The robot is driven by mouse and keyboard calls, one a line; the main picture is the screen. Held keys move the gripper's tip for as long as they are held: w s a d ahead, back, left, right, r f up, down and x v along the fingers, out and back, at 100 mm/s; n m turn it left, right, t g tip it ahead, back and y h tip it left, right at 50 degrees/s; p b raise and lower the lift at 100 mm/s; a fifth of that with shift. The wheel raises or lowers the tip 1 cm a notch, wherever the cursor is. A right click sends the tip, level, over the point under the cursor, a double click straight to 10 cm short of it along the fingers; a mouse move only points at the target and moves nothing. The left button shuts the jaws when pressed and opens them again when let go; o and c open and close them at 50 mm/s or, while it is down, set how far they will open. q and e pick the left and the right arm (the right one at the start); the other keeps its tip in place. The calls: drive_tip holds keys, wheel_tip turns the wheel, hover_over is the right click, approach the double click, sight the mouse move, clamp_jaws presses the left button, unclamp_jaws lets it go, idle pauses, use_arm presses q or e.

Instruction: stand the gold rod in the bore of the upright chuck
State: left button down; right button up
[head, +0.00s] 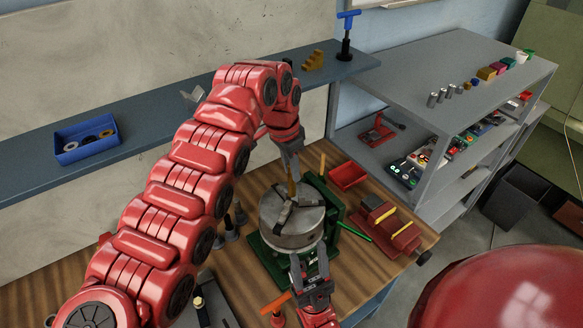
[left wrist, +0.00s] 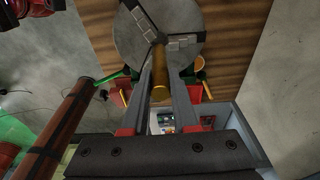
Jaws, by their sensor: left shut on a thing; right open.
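The gold rod (head: 291,188) is between the fingers of my left gripper (head: 292,168), which is shut on it above the chuck. In the left wrist view the rod (left wrist: 160,72) points at the middle of the chuck's jawed face (left wrist: 187,22). The grey round chuck (head: 288,236) stands upright on a green base (head: 265,262), its jaws facing up. The rod's lower end is at the jaws' centre; I cannot tell whether it is inside the bore, which is hidden. My right gripper (head: 309,262) is open and empty at the chuck's near side.
A red tray (head: 347,176) and a red vise (head: 388,228) are right of the chuck on the wooden top. A green handle (head: 354,231) sticks out at the chuck's right. Small dark parts stand to its left. A grey shelf unit (head: 440,80) is at the right.

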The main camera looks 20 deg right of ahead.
sight(292, 195)
use_arm(q)
drive_tip(key=shift+f+b, duration=2.4)
drive_tip(key=shift+f, duration=1)
idle(1.0)
drive_tip(key=shift+f, duration=0.15)
idle(0.6)
idle(0.3)
drive_tip(key=shift+c, duration=1.1)
unclamp_jaws()
drive_tip(key=shift+r+p, duration=1.35)
drive_tip(key=shift+r, duration=1.65)
drive_tip(key=shift+f, duration=0.1)
